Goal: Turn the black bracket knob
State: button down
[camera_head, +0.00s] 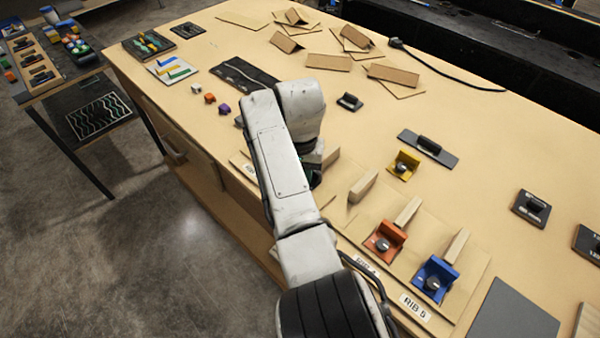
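My arm comes up from the bottom middle and bends over the workbench. My gripper (314,166) is mostly hidden behind the forearm, low over the bench near its front edge. Its fingers cannot be made out. I cannot clearly see a black bracket with a knob; the spot under my gripper is covered by the arm. A small black piece (349,102) with a raised part lies behind the arm, apart from it. An orange bracket (393,236) and a blue bracket (436,273), each with a dark round knob, stand against wooden ribs to the right of my gripper.
A yellow bracket (403,165) and a black handle on a grey plate (428,147) lie right of the arm. Brown boards (328,62) and a black cable (450,76) lie at the back. A wooden rib (363,186) stands close right of my gripper.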

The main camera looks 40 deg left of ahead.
jog(key=shift+w+a+r+m, duration=0.1)
jog(key=shift+r+m, duration=0.1)
jog(key=shift+m, duration=0.6)
jog(key=shift+w+r+m, duration=0.1)
jog(key=shift+r+m, duration=0.1)
jog(key=shift+m, duration=1.2)
jog(key=c, duration=1.3)
grip_release()
jog(key=o, duration=0.4)
jog(key=shift+s+f, duration=0.15)
jog(key=shift+f, duration=0.1)
jog(key=shift+r, duration=0.1)
notch_tip(320, 180, up, 11)
jog(key=shift+f+b, duration=0.15)
jog(key=shift+b, duration=0.6)
jog(key=shift+f, duration=0.1)
